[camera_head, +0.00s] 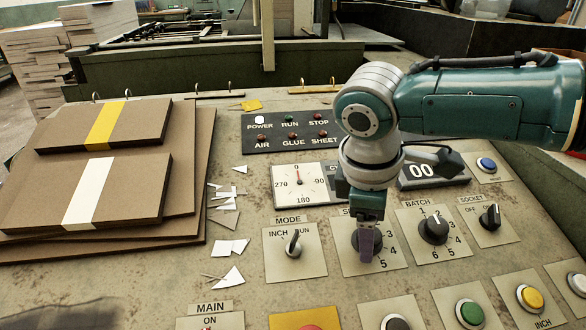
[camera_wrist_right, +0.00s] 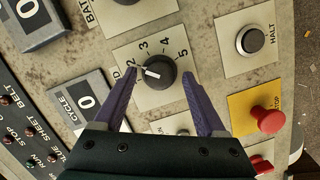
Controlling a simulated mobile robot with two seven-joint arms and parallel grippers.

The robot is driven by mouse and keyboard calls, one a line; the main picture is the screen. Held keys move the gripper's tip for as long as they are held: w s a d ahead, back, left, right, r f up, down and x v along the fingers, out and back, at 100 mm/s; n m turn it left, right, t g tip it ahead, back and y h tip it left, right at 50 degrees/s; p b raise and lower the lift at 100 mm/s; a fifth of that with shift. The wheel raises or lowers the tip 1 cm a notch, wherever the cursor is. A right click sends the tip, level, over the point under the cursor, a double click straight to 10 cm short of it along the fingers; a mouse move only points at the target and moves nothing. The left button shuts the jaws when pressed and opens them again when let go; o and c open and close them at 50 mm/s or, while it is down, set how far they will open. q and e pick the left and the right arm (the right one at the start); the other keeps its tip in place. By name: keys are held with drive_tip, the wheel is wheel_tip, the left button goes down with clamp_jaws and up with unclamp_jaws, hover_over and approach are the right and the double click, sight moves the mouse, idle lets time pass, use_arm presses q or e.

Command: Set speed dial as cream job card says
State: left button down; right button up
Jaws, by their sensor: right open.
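The speed dial (camera_head: 362,240) is a dark round knob on a pale plate. In the head view my right gripper (camera_head: 367,238) hangs over it and hides part of the dial and its lettering. In the right wrist view the knob (camera_wrist_right: 162,75) lies between the two purple fingertips of my right gripper (camera_wrist_right: 160,70), which is open with a finger on either side. The white pointer mark points roughly toward the 2; the numbers 2 to 5 show around the knob. I cannot make out a cream job card in either view. My left gripper is not in view.
The batch knob (camera_head: 433,229) is close on the right and the mode switch (camera_head: 293,243) on the left. A red mushroom button (camera_wrist_right: 268,118) on a yellow plate is nearby. Brown boards (camera_head: 60,225) and paper scraps (camera_head: 226,218) lie on the left.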

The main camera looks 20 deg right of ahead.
drive_tip(key=p+v, duration=0.2)
drive_tip(key=v, duration=0.8)
drive_tip(key=shift+p, duration=0.3)
